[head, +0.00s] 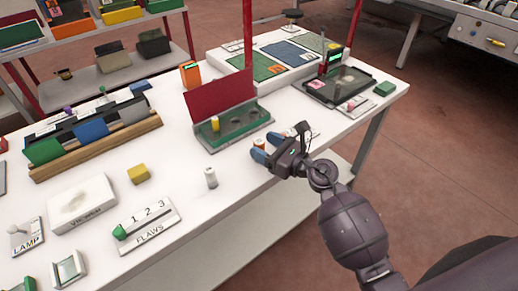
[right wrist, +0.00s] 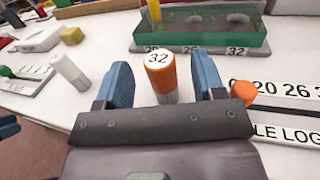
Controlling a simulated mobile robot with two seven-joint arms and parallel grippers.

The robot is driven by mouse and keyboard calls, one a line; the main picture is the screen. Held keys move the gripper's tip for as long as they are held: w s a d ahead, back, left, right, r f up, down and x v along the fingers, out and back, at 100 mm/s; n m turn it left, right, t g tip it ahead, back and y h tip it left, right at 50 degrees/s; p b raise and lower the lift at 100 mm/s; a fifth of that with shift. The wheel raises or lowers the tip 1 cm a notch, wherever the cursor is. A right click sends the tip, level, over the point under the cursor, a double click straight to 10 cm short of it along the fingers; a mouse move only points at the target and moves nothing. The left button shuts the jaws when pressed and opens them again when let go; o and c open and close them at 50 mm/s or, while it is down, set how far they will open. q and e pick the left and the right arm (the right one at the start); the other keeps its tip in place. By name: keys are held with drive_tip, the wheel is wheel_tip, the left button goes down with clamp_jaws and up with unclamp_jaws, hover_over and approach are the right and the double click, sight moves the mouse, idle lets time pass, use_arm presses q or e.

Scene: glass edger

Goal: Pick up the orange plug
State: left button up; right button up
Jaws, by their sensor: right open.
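The orange plug (right wrist: 160,72) stands upright on the white table, with a white top marked 32 and a pale lower part. In the head view its orange top (head: 258,143) shows just beside my right fingertips. My right gripper (head: 268,152) is open. In the right wrist view its two blue fingers (right wrist: 168,85) stand on either side of the plug, with gaps visible on both sides. The plug's foot is partly hidden by the gripper body. My left gripper does not show in the head view.
A green gauge block (head: 250,127) with a red back panel holds a yellow plug (head: 215,124). A white plug (head: 211,178) stands left of my gripper. A log slider with an orange knob (right wrist: 244,93) lies close by my right finger. The FLAWS slider (head: 148,226) lies front left.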

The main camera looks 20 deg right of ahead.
drive_tip(key=shift+w+a, duration=0.4)
drive_tip(key=shift+w, duration=0.2)
drive_tip(key=shift+c, duration=0.2)
drive_tip(key=c, duration=1.1)
